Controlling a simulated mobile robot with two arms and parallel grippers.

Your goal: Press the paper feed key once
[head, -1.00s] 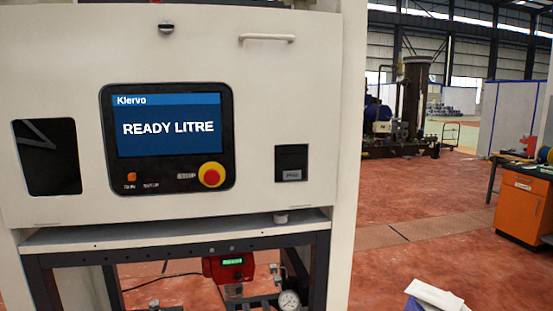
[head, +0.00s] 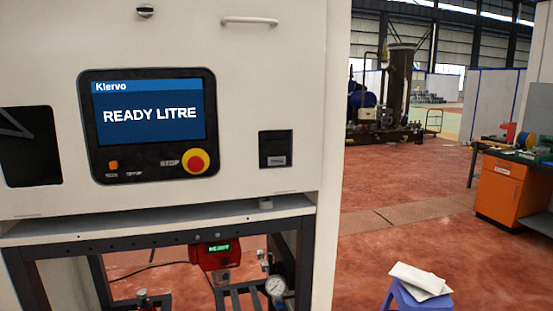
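The white dispenser cabinet (head: 300,60) fills the left of the head view. Its black control panel (head: 226,120) has a lit screen (head: 148,112) reading "Klervo" and "READY LITRE". Below the screen are a small orange button (head: 112,164), small labels too blurred to read, and a red emergency stop knob on a yellow base (head: 195,160). Right of the panel is a small black slot unit (head: 275,145) with a label strip that I cannot read. I cannot make out which key is the paper feed key. Neither of my grippers is in view.
A red meter (head: 213,256) with a green display and a pressure gauge (head: 276,286) sit in the frame below the cabinet. A blue stool (head: 408,303) with white paper (head: 420,278) stands at lower right. An orange workbench (head: 498,188) is at far right. Red floor between is clear.

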